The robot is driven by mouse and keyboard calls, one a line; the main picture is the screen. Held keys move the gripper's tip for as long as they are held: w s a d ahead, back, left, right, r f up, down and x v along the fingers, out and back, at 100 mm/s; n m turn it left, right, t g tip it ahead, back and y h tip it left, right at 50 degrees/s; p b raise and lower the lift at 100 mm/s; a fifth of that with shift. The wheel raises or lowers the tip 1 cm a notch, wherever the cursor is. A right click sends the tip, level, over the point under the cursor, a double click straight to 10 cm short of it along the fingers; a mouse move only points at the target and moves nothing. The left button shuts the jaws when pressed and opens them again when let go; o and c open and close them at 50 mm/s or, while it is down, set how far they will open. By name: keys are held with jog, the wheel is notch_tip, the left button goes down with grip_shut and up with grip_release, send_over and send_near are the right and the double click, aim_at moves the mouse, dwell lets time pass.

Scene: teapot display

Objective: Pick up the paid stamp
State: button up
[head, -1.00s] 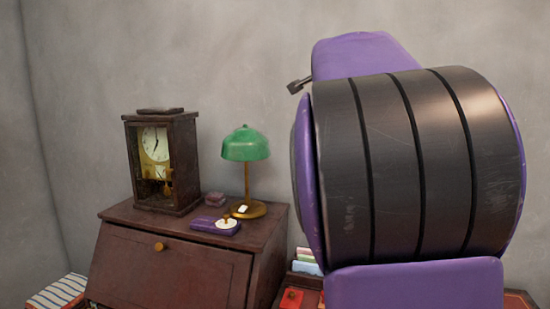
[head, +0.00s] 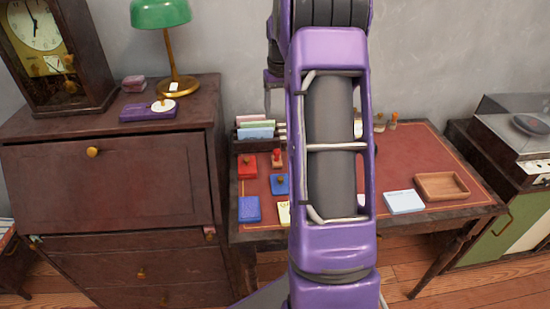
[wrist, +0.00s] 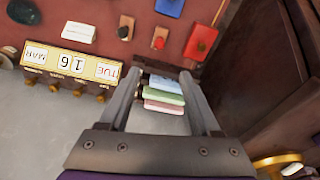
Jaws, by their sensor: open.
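No label reading "paid" is legible, so I cannot tell which stamp is the paid one. A small stamp with a red top (head: 277,157) stands near the back left of the red-topped desk (head: 410,150). In the wrist view small upright stamps show, one with a reddish top (wrist: 160,40) and another to its left (wrist: 125,28). My gripper (wrist: 160,75) is open and empty above the desk's back edge, with the card rack seen between its fingers. In the head view my arm hides much of the desk and most of the gripper.
A red pad with a knob (head: 247,167), blue pads (head: 249,209) and a card rack (head: 257,132) crowd the desk's left. A yellow calendar (wrist: 72,68) is near my gripper. A tall cabinet (head: 110,175) with a green lamp (head: 160,13) borders the desk's left.

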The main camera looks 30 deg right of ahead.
aim_at(277, 150)
jog(key=f, duration=0.5)
jog(key=w+f+b, duration=0.1)
jog(key=f, duration=0.5)
jog(key=f+b, duration=0.1)
jog(key=f, duration=0.5)
jog(key=shift+w+d+f, duration=0.15)
jog(key=shift+w+d, duration=0.15)
jog(key=shift+w, duration=0.1)
grip_shut()
